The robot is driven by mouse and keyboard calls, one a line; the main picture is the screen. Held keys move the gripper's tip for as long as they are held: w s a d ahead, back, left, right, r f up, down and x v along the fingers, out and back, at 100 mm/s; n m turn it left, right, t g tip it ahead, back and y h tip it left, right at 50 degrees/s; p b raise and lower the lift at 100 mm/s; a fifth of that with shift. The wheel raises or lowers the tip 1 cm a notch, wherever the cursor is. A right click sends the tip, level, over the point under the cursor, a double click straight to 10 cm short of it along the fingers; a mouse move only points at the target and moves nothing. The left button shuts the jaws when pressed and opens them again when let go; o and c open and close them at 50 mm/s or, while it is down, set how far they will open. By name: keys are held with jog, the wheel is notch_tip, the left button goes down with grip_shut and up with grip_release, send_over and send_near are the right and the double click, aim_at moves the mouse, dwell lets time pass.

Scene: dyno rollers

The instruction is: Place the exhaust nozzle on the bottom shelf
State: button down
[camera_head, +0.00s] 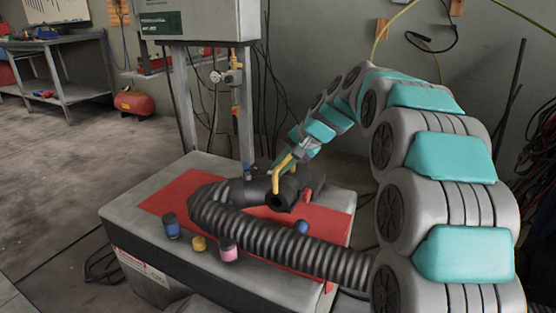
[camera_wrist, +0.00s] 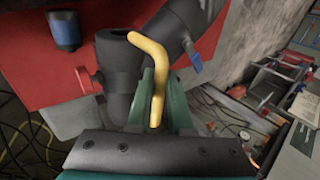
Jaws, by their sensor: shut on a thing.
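The exhaust nozzle (camera_head: 283,202) is a black piece with a round open mouth, a red knob and a bent yellow handle (camera_head: 276,180). It is at the red mat (camera_head: 180,192) on the grey box, by a ribbed hose (camera_head: 265,238); I cannot tell whether it touches the mat. My gripper (camera_head: 287,160) comes down from behind. In the wrist view its green fingers (camera_wrist: 156,98) are shut on the yellow handle, and the black nozzle body (camera_wrist: 113,75) shows beyond them.
A grey cabinet on posts (camera_head: 200,22) with a yellow valve (camera_head: 235,75) stands behind. A workbench (camera_head: 58,42) is at far left.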

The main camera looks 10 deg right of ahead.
aim_at(279, 185)
jog(key=shift+f, duration=2.65)
jog(key=c, duration=0.8)
grip_release()
jog(key=shift+f, duration=0.1)
jog(key=shift+c, duration=0.2)
